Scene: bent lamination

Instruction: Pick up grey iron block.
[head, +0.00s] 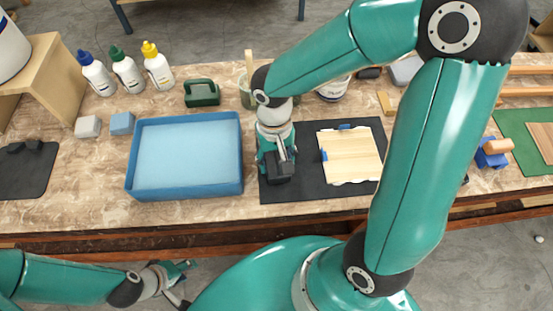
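A light grey block (88,127) lies on the table left of the blue tray. Two small dark blocks (33,144) lie on a dark mat at the far left; I cannot tell which piece is the iron one. My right gripper (279,165) points down over the black mat, just right of the blue tray. A dark blocky shape shows at its tip, and I cannot tell whether this is its fingers or a held block. My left gripper (176,284) is low in front of the table edge, empty with its fingers apart.
The blue tray (133,160) is empty. A light wooden panel (352,154) with blue pieces at its edges lies on the black mat (308,190). A wooden stand (47,72) is at left.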

